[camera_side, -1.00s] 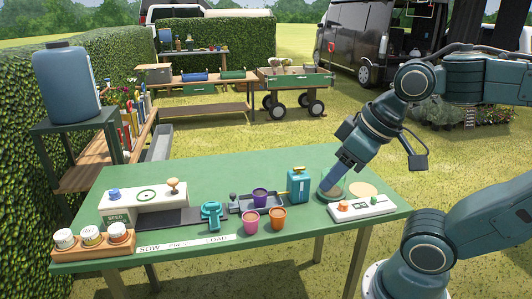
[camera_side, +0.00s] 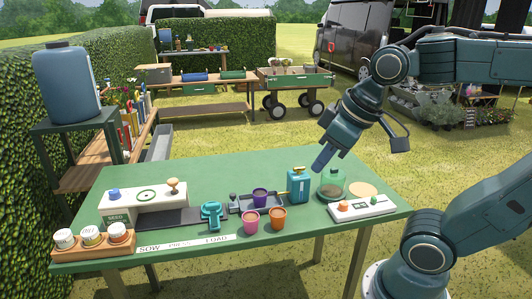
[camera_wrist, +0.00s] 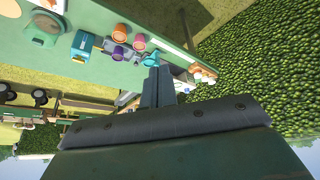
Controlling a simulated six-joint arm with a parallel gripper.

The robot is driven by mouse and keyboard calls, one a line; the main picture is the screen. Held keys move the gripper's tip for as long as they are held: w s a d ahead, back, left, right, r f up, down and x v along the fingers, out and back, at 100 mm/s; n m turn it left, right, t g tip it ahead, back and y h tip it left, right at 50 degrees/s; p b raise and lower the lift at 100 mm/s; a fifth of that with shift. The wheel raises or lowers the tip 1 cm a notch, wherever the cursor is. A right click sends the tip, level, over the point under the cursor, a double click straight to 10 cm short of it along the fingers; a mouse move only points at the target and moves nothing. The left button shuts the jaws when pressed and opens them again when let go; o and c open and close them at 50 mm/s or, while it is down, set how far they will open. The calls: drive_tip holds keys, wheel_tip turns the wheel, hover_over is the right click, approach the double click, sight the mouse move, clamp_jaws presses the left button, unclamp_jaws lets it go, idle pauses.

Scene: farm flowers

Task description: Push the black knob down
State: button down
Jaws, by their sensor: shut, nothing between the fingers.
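A blue can (camera_side: 299,185) stands between tray and jar. A purple cup (camera_side: 260,197) sits in the tray; pink (camera_side: 250,222) and orange (camera_side: 278,218) cups stand in front. The table's back is clear.

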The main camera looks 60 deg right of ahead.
drive_tip(key=w+d+r+n, duration=0.2)
drive_tip(key=w, duration=0.7)
drive_tip(key=n+g, duration=0.3)
drive_tip(key=n, duration=0.3)
hover_over(234, 195)
drive_tip(key=s, duration=0.2)
wheel_tip(234, 195, down, 16)
drive_tip(key=shift+a, duration=0.35)
drive_tip(key=f, duration=0.4)
drive_tip(key=w+f, duration=0.1)
drive_tip(key=f, duration=0.4)
drive_tip(key=w+f, duration=0.1)
drive_tip(key=f, duration=0.3)
drive_tip(key=shift+d+f, duration=0.3)
drive_tip(key=shift+f, duration=0.05)
drive_tip(key=shift+f, duration=1.05)
